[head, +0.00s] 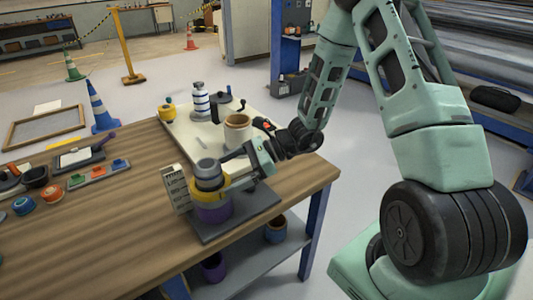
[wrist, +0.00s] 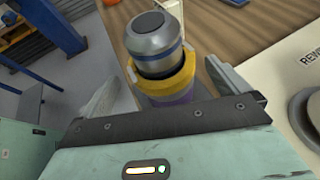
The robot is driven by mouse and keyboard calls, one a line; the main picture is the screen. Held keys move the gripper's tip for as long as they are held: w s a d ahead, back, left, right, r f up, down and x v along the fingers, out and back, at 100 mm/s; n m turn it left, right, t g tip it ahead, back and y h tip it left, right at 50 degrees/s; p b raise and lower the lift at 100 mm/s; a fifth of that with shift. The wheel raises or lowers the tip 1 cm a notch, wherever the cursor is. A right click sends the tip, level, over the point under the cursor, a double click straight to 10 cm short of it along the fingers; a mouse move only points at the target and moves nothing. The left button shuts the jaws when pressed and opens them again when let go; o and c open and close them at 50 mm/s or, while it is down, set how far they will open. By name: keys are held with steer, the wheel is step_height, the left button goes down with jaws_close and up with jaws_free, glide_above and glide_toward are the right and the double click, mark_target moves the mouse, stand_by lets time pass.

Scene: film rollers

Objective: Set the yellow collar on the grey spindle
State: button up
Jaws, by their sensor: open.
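The grey spindle (head: 208,170) stands upright on a dark plate near the table's right front corner; its rounded grey top also shows in the wrist view (wrist: 153,40). The yellow collar (head: 203,194) is around the spindle, above a purple collar (head: 214,213); in the wrist view the yellow collar (wrist: 165,80) is partly hidden by the spindle top. My gripper (wrist: 170,72) is open, with one finger on either side of the yellow collar. I cannot tell whether either finger touches it. Part of the lower purple collar is hidden.
A pale perforated card (head: 175,187) stands left of the spindle. Behind is a white board (head: 196,137) with a beige cup (head: 237,131), a striped bottle and a dark pot. Small parts lie at left. The table's (head: 110,240) front middle is clear.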

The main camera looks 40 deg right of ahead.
steer(key=v, duration=1.3)
steer(key=shift+b, duration=0.45)
steer(key=shift+s+d+r, duration=0.1)
